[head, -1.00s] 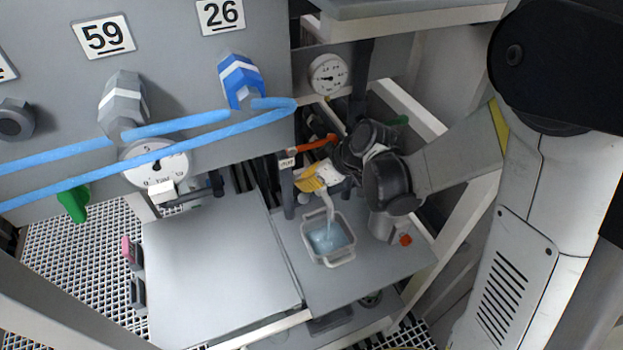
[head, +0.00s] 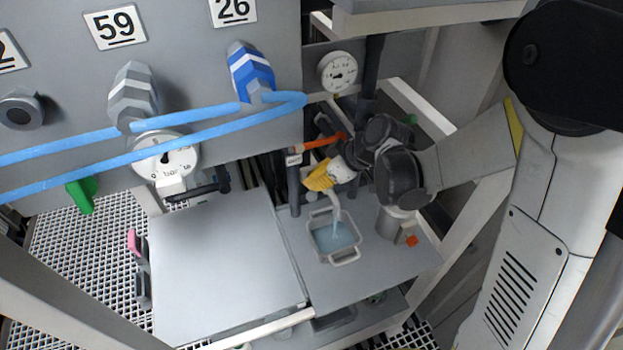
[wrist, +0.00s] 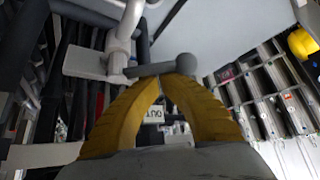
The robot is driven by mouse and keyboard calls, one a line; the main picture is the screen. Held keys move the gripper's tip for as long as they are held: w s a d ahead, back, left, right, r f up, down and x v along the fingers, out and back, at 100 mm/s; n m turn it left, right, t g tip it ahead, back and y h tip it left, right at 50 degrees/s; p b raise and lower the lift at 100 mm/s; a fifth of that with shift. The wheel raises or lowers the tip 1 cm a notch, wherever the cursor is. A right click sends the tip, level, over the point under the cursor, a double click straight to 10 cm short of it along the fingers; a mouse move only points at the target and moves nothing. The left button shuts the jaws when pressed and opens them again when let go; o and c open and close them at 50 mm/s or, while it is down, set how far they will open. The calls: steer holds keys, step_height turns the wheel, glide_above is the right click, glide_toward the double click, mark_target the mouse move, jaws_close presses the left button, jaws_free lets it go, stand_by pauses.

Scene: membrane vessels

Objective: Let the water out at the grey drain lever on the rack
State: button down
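The grey drain lever (wrist: 158,69) with its round knob lies across my fingertips in the wrist view. A pale spout (head: 335,204) comes down beside my gripper. Water runs from it into the grey tub (head: 346,259) below, which holds bluish water (head: 331,236). A small OUT tag (wrist: 154,114) shows between the fingers.
An orange lever (head: 324,142) is just behind my gripper. A round gauge (head: 338,72) is above. A flat grey plate (head: 220,270) lies left of the tub. Blue hoses (head: 120,133) cross the panel. White frame posts (head: 468,200) stand close to the right.

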steer(key=n+g, duration=0.1)
steer(key=s+d+n+g+y+b, duration=0.1)
steer(key=n, duration=0.1)
steer(key=shift+d, duration=0.1)
steer(key=shift+s+d+b, duration=0.45)
steer(key=shift+d, duration=0.15)
steer(key=shift+s+d, duration=0.1)
steer(key=shift+d, duration=0.2)
steer(key=shift+r, duration=0.1)
stand_by(0.3)
